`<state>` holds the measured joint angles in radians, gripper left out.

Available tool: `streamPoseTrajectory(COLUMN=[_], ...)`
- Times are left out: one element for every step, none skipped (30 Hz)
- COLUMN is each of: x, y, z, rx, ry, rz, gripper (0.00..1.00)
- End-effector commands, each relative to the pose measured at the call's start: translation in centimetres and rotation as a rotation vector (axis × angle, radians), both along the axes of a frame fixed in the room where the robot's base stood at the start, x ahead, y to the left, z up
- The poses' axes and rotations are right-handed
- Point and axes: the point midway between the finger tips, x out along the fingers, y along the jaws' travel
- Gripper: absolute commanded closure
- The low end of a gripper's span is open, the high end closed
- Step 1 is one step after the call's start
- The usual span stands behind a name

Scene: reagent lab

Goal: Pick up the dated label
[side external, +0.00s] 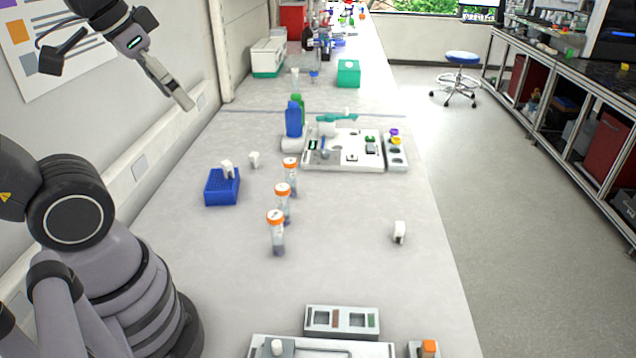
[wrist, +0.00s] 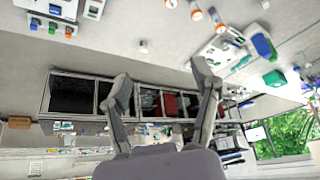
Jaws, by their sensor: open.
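I cannot pick out a dated label for certain in either view. Three tubes with orange caps stand in a row on the bench, the near tube (side external: 276,233), the middle tube (side external: 283,203) and the far tube (side external: 290,177); any writing on them is too small to read. A small white piece (side external: 399,232) stands alone to their right and also shows in the wrist view (wrist: 143,46). My gripper (side external: 186,101) is raised high above the bench's left side by the wall. In the wrist view its two fingers (wrist: 162,76) are spread and empty.
A blue rack (side external: 222,187) with a white piece on it stands left of the tubes. A white tray (side external: 318,162) with several items and blue and green bottles (side external: 294,118) are behind. The bench's middle right is mostly clear.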

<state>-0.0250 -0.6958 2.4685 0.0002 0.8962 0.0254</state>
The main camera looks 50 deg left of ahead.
Motion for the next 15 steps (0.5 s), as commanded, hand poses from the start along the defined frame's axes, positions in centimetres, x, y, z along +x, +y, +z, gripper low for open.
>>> streamPoseTrajectory(x=[-0.68, -0.91, -1.14, -1.23, -1.27, -1.29, -1.27, -1.25, -1.24, -1.23, -1.23, -1.23, -1.22, -1.21, -1.21], y=[-0.26, -0.34, -0.41, -0.44, -0.46, -0.46, -0.45, -0.45, -0.44, -0.44, -0.44, -0.43, -0.43, -0.43, -0.43], z=[-0.18, -0.26, -0.35, -0.40, -0.42, -0.43, -0.42, -0.41, -0.41, -0.40, -0.40, -0.40, -0.38, -0.38, -0.38], rx=[-0.006, -0.008, -0.011, -0.012, -0.013, -0.013, -0.013, -0.013, -0.012, -0.012, -0.012, -0.012, -0.012, -0.012, -0.012], ry=[-0.012, -0.015, -0.018, -0.018, -0.019, -0.019, -0.018, -0.018, -0.018, -0.018, -0.018, -0.018, -0.019, -0.019, -0.019], rz=[-0.003, -0.003, -0.003, -0.003, -0.003, -0.003, -0.003, -0.003, -0.002, -0.002, -0.002, -0.002, -0.002, -0.002, -0.002], gripper=[0.38, 0.38, 0.38, 0.38, 0.38, 0.38, 0.38, 0.38, 0.38, 0.38, 0.38, 0.38, 0.38, 0.37, 0.33])
